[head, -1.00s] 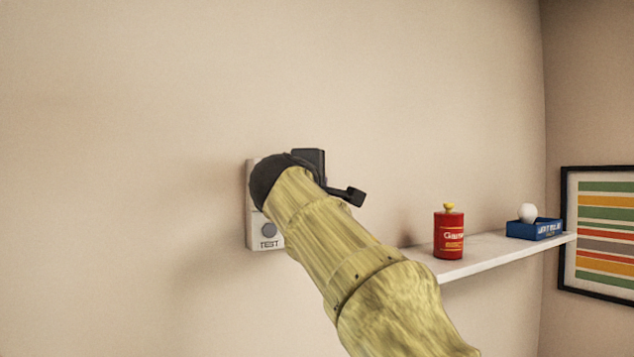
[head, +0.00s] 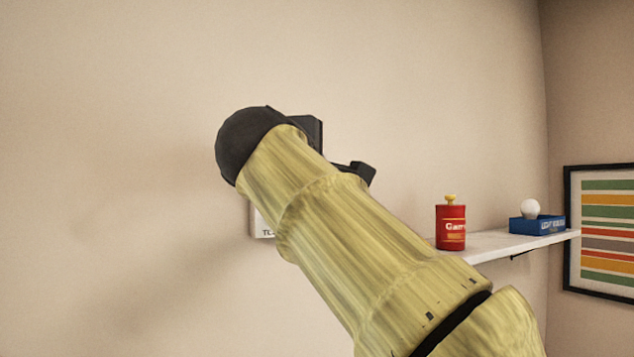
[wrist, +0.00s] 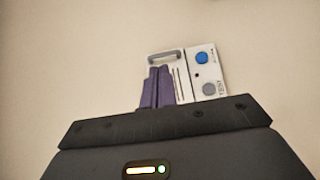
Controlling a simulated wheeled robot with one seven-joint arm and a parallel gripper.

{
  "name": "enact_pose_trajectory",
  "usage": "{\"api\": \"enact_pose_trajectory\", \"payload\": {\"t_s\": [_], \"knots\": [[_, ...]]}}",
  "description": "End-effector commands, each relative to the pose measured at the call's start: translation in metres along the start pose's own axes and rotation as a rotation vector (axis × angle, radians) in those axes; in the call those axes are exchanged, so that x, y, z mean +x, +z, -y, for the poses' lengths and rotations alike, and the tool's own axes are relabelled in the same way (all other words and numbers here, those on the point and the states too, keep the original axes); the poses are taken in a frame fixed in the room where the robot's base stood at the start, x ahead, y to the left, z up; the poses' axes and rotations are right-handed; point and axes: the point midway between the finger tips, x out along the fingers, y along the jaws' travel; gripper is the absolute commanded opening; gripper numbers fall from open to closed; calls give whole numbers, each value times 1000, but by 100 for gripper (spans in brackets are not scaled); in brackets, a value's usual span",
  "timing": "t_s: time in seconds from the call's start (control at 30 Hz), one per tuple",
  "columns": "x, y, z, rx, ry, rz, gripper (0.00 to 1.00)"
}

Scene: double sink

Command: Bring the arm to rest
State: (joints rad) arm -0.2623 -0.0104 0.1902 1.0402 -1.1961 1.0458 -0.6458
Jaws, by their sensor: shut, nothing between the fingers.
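My gripper (wrist: 157,72) shows in the wrist view as two dark purple fingers, pressed together and empty. Beyond them a white wall panel (wrist: 186,83) carries a blue button (wrist: 201,58), a grey button (wrist: 209,89) and a grey bar (wrist: 165,57). The fingers overlap part of the panel in this view; a gap in depth is hard to judge. In the head view my yellow arm and dark wrist hide most of the panel, leaving its lower left corner (head: 262,222) in sight. The fingertips are hidden there.
A white shelf (head: 492,246) on the wall at right holds a red can (head: 451,228) with a yellow top and a blue box (head: 537,225) with a white bulb (head: 530,208). A striped framed picture (head: 607,232) hangs further right. The wall at left is bare.

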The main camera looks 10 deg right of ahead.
Motion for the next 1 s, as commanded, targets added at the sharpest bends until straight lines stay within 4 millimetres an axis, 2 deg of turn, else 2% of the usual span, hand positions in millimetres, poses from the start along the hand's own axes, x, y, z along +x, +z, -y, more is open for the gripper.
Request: {"api": "enact_pose_trajectory", "payload": {"t_s": [0.1, 0.2, 0.73, 0.87, 0.97, 1.0], "knots": [[-14, 4, 1, 2, 2, 2, 0], [-20, 5, 0, 1, 1, 2, 0], [-20, 2, 2, 0, -4, -4, 0], [-9, -9, 26, -5, -52, -25, 0], [7, -23, 68, -1, -132, -56, 0], [14, -28, 89, 5, -174, -68, 0]]}}
